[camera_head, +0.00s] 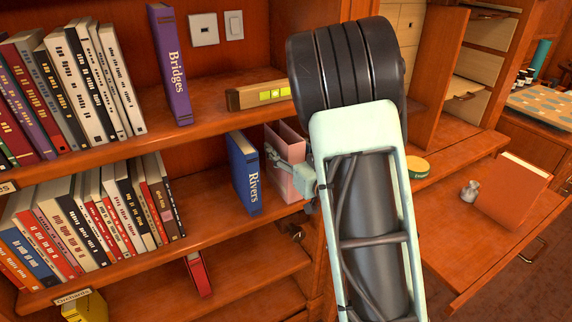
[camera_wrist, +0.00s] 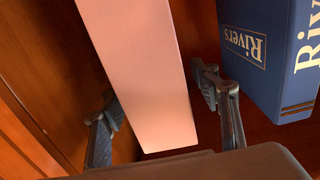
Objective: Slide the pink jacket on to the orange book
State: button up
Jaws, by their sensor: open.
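The pink jacket (camera_head: 284,183) stands upright on the middle shelf, beside the blue Rivers book. In the wrist view the pink jacket (camera_wrist: 145,70) runs between the two fingers of my gripper (camera_wrist: 160,92). One finger is on each side of it, and the gripper is open. In the head view my gripper (camera_head: 283,160) is at the jacket's front, partly hiding it. The orange book (camera_head: 512,192) stands upright, a little tilted, on the lower desk surface at the right.
The blue Rivers book (camera_head: 244,172) stands close to the jacket's left; it also shows in the wrist view (camera_wrist: 268,50). A small grey figurine (camera_head: 469,190) is beside the orange book. A round green-and-yellow tin (camera_head: 418,168) sits on the ledge. The desk's front is clear.

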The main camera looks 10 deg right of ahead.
jog(key=shift+c, duration=0.6)
jog(key=c, duration=1.3)
jog(key=shift+o, duration=0.2)
